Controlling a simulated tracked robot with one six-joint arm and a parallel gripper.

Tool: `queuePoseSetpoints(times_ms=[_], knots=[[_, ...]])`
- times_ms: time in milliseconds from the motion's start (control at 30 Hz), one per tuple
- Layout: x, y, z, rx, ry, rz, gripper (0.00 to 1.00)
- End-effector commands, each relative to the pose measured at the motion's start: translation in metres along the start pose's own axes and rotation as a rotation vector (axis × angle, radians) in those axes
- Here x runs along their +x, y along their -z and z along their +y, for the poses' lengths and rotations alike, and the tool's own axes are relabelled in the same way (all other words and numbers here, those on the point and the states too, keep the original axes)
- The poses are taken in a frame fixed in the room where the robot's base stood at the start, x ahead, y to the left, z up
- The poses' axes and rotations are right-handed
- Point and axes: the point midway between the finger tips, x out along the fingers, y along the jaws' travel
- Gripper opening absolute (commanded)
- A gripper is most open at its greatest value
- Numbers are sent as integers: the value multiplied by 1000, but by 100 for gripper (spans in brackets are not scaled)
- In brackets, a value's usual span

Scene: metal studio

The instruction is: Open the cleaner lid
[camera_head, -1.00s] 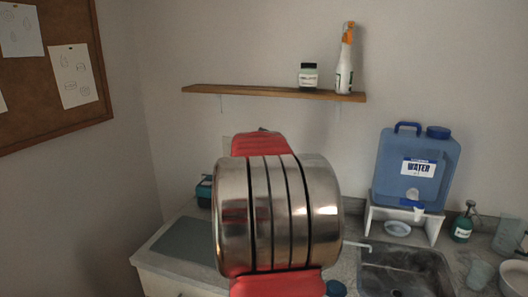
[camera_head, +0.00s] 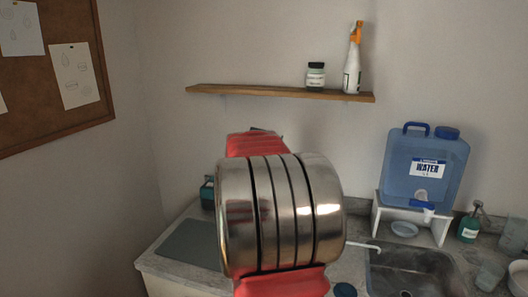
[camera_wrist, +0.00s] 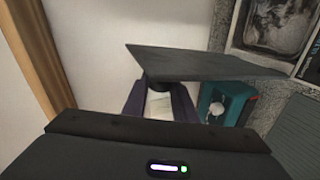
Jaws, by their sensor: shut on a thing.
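A flat dark lid (camera_wrist: 222,63) lies across the wrist view, tilted and apart from the cleaner. My gripper (camera_wrist: 160,88) is shut on the lid's dark knob, with a finger on each side. In the head view, my arm hides the gripper and the lid.
A wooden shelf (camera_head: 250,91) holds a jar (camera_head: 316,77) and a white bottle (camera_head: 352,65). A blue water container (camera_head: 424,165) stands on a white stand near the sink (camera_head: 410,272). A flat grey mat (camera_head: 190,244) lies on the counter.

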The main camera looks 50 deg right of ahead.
Motion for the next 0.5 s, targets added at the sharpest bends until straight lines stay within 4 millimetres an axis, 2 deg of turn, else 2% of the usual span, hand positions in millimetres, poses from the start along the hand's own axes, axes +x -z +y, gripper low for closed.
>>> queuePoseSetpoints(times_ms=[33, 67, 100, 333, 500], knots=[[3, -1, -10, -3, 15, -3, 0], [3, 0, -10, -3, 15, -2, 0], [3, 0, -10, -3, 15, -2, 28], [2, 1, -7, -3, 11, 1, 44], [1, 2, -5, -2, 7, 3, 44]])
